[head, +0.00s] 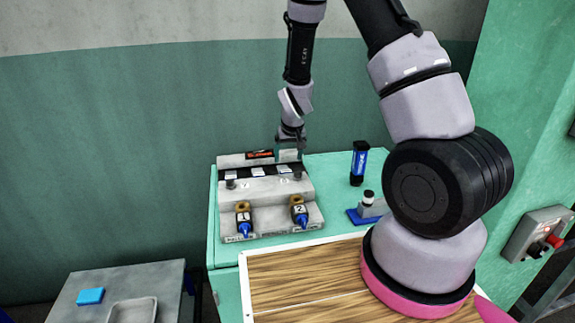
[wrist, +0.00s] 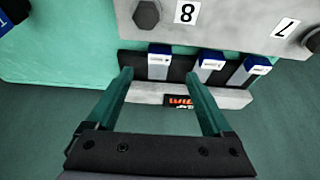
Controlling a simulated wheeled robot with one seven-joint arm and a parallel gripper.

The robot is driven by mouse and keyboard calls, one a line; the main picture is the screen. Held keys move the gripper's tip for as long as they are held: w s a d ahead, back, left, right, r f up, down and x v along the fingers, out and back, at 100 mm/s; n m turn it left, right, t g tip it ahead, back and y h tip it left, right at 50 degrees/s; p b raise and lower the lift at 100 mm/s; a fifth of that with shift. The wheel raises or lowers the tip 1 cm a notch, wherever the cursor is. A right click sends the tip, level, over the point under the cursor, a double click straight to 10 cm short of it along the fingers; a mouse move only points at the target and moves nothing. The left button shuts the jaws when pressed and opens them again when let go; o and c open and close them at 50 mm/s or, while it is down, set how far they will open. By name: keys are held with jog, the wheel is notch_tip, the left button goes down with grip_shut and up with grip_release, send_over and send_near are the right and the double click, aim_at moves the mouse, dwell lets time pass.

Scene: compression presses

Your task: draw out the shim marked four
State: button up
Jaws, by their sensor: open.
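Three shims with white faces and blue edges lie in a dark slot across the press block. In the wrist view they are the left shim (wrist: 159,62), the middle shim (wrist: 211,66) and the right shim (wrist: 255,67). Their marks are too small to read, so I cannot tell which is four. In the head view pale shim faces (head: 257,171) show in the slot. My gripper (wrist: 158,75) is open and empty, its green fingertips on either side of the left shim in the picture. Whether they touch it is unclear. My gripper also shows over the block's back right (head: 290,146).
The press block (head: 272,187) has dark bolts and two blue-tipped screws (head: 245,220) labelled 1 and 2. A dark blue-labelled cylinder (head: 359,163) and a blue-based fixture (head: 367,208) stand right. A grey table (head: 75,308) holds a tray and blue block.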

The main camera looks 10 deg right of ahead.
jog(key=shift+v, duration=1.25)
jog(key=s+d+r+m+t+y, duration=0.15)
jog(key=s+r, duration=0.25)
jog(key=r, duration=0.7)
jog(key=s+d+r+m, duration=0.1)
jog(key=s+d+r, duration=0.15)
jog(key=r, duration=0.75)
jog(key=s+d+r+m, duration=0.1)
jog(key=s+r, duration=0.5)
jog(key=s, duration=0.4)
jog(key=s+d+r+t, duration=0.1)
jog(key=s+r, duration=0.6)
jog(key=s, duration=0.3)
jog(key=shift+s+r+m, duration=0.2)
jog(key=shift+s+m, duration=0.05)
jog(key=shift+m, duration=0.1)
jog(key=shift+y, duration=0.25)
